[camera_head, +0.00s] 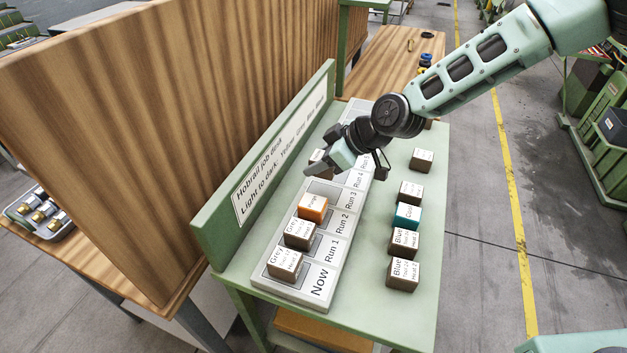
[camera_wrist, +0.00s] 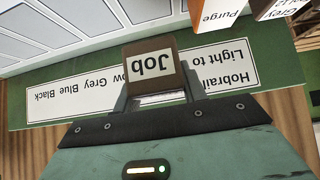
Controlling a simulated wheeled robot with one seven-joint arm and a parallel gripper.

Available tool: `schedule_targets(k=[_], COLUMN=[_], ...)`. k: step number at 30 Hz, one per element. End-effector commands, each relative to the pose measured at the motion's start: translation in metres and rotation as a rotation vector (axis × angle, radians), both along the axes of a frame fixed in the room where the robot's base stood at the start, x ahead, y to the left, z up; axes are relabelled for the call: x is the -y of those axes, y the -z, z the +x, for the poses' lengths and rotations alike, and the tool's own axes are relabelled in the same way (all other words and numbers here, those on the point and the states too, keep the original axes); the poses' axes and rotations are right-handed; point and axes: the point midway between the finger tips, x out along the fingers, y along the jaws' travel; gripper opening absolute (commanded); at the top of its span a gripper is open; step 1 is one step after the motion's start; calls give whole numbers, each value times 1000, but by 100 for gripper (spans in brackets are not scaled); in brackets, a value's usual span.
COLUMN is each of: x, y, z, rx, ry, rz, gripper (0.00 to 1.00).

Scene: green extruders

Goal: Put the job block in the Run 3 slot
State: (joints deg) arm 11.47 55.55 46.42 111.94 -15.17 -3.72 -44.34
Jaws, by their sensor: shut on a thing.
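The job block (camera_wrist: 152,62), brown with a white "Job" label, is held between the fingertips of my gripper (camera_wrist: 155,98) in the wrist view. In the head view my gripper (camera_head: 335,158) is above the far part of the slot rack, and the block (camera_head: 316,156) shows partly beside it. The Run 3 slot (camera_head: 325,189) looks empty, just beyond the orange Purge block (camera_head: 312,206) at Run 2. My gripper and arm hide part of the far slots, Run 4 and Run 5.
Grey blocks stand at Now (camera_head: 285,263) and Run 1 (camera_head: 299,233). A row of blocks lines the right of the desk, including a teal one (camera_head: 407,216) and two Blue ones. The green back board (camera_head: 215,235) with its sign rises left of the rack.

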Motion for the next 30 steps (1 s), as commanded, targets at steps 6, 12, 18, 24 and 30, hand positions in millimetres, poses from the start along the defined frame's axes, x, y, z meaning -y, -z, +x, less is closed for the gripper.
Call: schedule_targets(k=[6,12,18,24,30], x=[-1,-1,-1,0,0], y=[24,49,65,66,68], z=[0,0,0,0,0], rx=[-2,-3,1,2,1], ry=[-1,0,-1,-1,-1], rz=[2,1,1,0,1], gripper=[18,18,18,18,51])
